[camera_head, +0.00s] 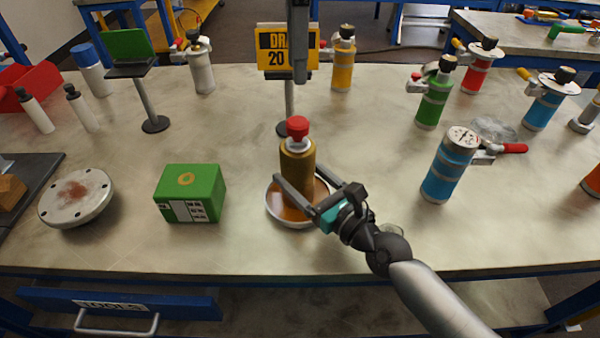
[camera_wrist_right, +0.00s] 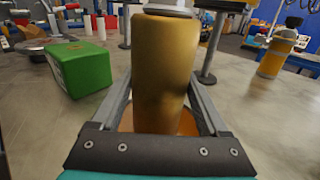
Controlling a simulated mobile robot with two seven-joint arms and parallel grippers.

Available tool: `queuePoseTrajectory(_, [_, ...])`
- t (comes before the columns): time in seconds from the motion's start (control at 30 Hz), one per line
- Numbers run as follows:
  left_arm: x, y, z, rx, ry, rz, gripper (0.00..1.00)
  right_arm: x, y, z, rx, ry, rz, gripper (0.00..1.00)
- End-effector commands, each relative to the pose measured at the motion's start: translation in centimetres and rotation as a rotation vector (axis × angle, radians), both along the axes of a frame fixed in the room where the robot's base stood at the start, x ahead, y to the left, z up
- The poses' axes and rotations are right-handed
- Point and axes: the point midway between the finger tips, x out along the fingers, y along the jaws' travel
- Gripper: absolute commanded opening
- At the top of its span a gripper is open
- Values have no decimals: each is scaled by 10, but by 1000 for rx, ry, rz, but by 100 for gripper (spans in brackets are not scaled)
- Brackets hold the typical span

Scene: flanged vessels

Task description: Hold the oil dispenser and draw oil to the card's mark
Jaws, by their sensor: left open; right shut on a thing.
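The oil dispenser (camera_head: 297,165), a brown-gold bottle with a red cap, stands upright over a shallow dish (camera_head: 272,209) with orange liquid in it. My right gripper (camera_head: 297,173) is shut on the dispenser's body; its fingers lie on both sides of the bottle in the right wrist view (camera_wrist_right: 165,75). The yellow card (camera_head: 272,62) on a stand reads "DRA" and "20"; the rest is covered. My left gripper (camera_head: 300,72) hangs in front of the card, above and behind the red cap, seen edge-on. It is open and holds nothing visible.
A green box (camera_head: 190,193) and a round flange plate (camera_head: 76,197) are left of the dish. A blue vessel with a gauge (camera_head: 450,165) stands at right. Green (camera_head: 435,100) and yellow (camera_head: 343,62) vessels stand farther back. The table's front middle is clear apart from my right arm.

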Motion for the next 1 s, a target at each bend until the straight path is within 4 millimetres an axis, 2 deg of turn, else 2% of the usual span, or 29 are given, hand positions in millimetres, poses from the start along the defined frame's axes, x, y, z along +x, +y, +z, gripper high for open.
queuePoseTrajectory(0.07, [0,0,0,0,0,0,50,0,0,0,0,0,0,58])
queuePoseTrajectory(0.5, [0,0,0,0,0,0,50,0,0,0,0,0,0,9])
queuePoseTrajectory(0.6, [0,0,0,0,0,0,50,0,0,0,0,0,0,0])
queuePoseTrajectory(1.0, [0,0,0,0,0,0,50,0,0,0,-1,1,0,0])
